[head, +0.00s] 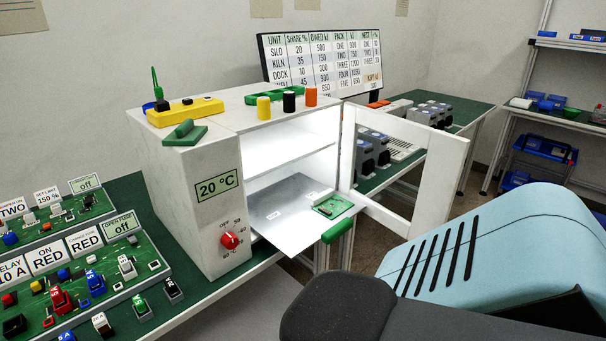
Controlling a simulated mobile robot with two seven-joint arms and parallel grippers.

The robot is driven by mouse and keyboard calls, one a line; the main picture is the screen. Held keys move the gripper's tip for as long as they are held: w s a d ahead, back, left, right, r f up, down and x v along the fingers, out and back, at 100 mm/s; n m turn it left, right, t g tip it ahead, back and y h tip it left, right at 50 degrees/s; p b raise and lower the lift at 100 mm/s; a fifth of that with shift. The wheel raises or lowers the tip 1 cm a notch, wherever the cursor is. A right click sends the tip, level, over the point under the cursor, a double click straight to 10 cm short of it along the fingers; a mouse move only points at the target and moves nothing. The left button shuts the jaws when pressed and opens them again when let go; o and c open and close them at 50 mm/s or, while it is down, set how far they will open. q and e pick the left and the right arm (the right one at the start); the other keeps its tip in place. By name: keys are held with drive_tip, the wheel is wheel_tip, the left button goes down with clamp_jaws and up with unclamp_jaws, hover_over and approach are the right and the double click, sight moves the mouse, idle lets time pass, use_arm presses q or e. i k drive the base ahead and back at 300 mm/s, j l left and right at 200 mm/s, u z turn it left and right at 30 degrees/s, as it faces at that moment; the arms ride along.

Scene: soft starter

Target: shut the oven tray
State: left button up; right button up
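The white oven (195,189) stands on the green table with its lit chamber facing right. Its door (452,162), a white frame with an opening in it, is swung wide open to the right. The grey oven tray (284,212) is slid partly out of the chamber, past the oven's front edge. A green circuit board (333,206) lies on the tray near its outer end. The green tray handle (337,231) is at the tray's front edge, and nothing is touching it. Neither of my grippers is in view.
Parts of my own arm fill the lower right. Control boards (77,284) lie to the left. Another table (455,106) with grey devices is behind the door.

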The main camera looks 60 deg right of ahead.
sight(282, 212)
drive_tip(key=i+l, duration=0.15)
drive_tip(key=i, duration=0.15)
drive_tip(key=i+l, duration=0.1)
drive_tip(key=i, duration=0.15)
drive_tip(key=z, duration=2.1)
